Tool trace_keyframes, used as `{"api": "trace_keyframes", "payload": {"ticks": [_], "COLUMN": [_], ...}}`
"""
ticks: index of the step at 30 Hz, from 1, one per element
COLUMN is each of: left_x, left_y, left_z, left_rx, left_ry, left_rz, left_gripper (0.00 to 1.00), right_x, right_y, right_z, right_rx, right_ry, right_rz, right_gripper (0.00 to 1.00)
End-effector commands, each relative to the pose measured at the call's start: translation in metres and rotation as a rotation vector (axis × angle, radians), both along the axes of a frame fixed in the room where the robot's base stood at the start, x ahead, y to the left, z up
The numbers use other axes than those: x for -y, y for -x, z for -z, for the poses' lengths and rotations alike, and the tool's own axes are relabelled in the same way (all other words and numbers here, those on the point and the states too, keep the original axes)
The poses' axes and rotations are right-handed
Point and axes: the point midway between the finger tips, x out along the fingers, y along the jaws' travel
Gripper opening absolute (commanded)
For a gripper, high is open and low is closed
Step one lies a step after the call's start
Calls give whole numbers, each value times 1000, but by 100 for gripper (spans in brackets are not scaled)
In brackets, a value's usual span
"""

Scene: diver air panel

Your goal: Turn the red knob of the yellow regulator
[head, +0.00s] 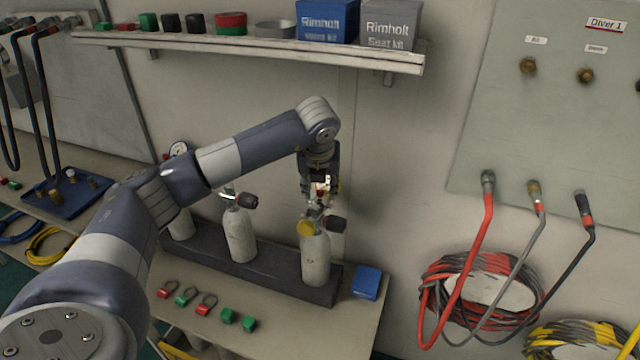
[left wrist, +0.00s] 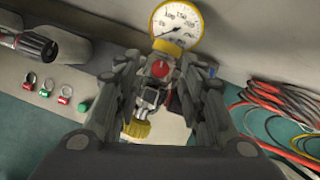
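The yellow regulator's round gauge (left wrist: 175,27) has a yellow rim and white face in the left wrist view. Its red knob (left wrist: 160,69) shows below the gauge, with a small white mark. My left gripper (left wrist: 161,78) is open, one finger on each side of the knob, with gaps visible. In the head view my left gripper (head: 320,185) points down at the top of the right-hand pale cylinder (head: 315,260), mostly hiding the regulator. My right gripper is in neither view.
Another cylinder (head: 240,235) with a dark valve knob stands left in the dark rack (head: 270,277). A blue box (head: 367,283) lies to the right. A shelf (head: 250,46) with boxes is above; coiled hoses (head: 480,290) hang at right.

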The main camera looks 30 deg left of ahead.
Motion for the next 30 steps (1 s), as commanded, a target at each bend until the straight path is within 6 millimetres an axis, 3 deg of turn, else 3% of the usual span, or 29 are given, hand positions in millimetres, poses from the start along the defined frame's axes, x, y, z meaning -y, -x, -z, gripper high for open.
{"api": "trace_keyframes", "payload": {"ticks": [11, 16, 22, 30], "left_x": [-1, -1, -1, -3], "left_y": [-2, -2, -2, -2], "left_z": [7, 7, 7, 10], "left_rx": [0, 0, 0, 3], "left_ry": [0, 0, 1, 1], "left_rz": [1, 1, 4, 125], "left_gripper": [37, 1, 0, 0], "right_x": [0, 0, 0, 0], "right_y": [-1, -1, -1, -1], "right_z": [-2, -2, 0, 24], "right_rx": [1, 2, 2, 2], "right_ry": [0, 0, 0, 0], "right_rz": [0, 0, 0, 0], "right_gripper": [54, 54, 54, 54]}}
